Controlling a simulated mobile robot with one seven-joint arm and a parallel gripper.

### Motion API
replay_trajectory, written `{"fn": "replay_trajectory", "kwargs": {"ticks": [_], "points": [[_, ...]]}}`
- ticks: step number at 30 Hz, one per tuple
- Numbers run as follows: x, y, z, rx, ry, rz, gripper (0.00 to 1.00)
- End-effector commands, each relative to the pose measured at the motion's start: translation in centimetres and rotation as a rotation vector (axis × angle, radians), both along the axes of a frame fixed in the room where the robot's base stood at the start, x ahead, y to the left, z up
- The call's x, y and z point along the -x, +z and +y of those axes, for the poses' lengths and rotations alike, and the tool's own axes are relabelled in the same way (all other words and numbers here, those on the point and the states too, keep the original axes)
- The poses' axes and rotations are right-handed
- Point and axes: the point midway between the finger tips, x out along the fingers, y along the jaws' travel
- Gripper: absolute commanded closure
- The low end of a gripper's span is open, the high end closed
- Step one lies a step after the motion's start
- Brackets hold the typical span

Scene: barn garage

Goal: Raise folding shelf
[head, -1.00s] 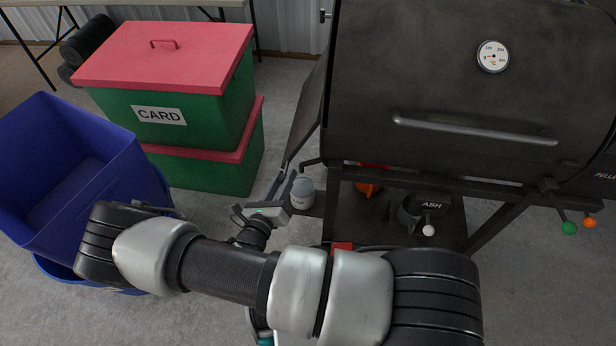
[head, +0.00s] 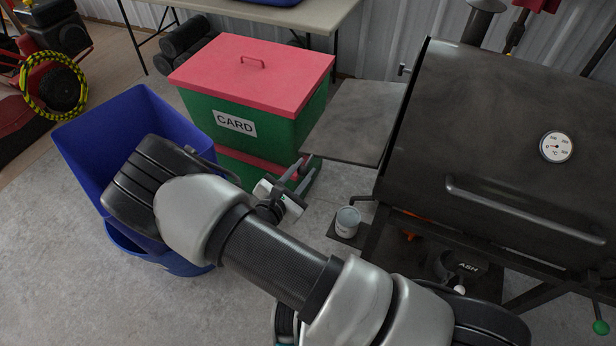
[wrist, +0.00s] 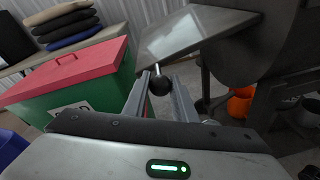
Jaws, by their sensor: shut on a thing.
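The folding shelf (head: 356,119) is a flat grey metal panel on the left side of the black grill (head: 480,135). It stands out from the grill and looks close to level in the head view. My gripper (head: 302,174) is at the shelf's near left corner. In the wrist view the underside of the shelf (wrist: 203,30) shows above the fingers, and a short rod runs down from it to a black ball knob (wrist: 159,86). My gripper (wrist: 161,80) is shut on that knob.
Green bins with a red lid (head: 252,72) stand just left of the shelf. A blue bin (head: 85,140) is further left, partly behind my arm. A pale can (head: 347,221) sits low beside the grill. A table (head: 325,16) stands behind.

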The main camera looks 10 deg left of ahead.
Motion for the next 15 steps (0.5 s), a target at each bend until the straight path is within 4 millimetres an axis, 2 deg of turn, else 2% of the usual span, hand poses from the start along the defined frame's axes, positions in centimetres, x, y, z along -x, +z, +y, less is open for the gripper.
{"fn": "replay_trajectory", "kwargs": {"ticks": [1,3,9,15], "points": [[-0.3,1.5,0.6,-0.035,0.009,-0.021,1.00],[-0.3,2.3,0.7,-0.074,0.009,-0.034,1.00],[-0.3,3.8,0.8,-0.156,0.009,-0.061,1.00],[-0.4,4.4,0.8,-0.196,0.009,-0.074,1.00]]}}
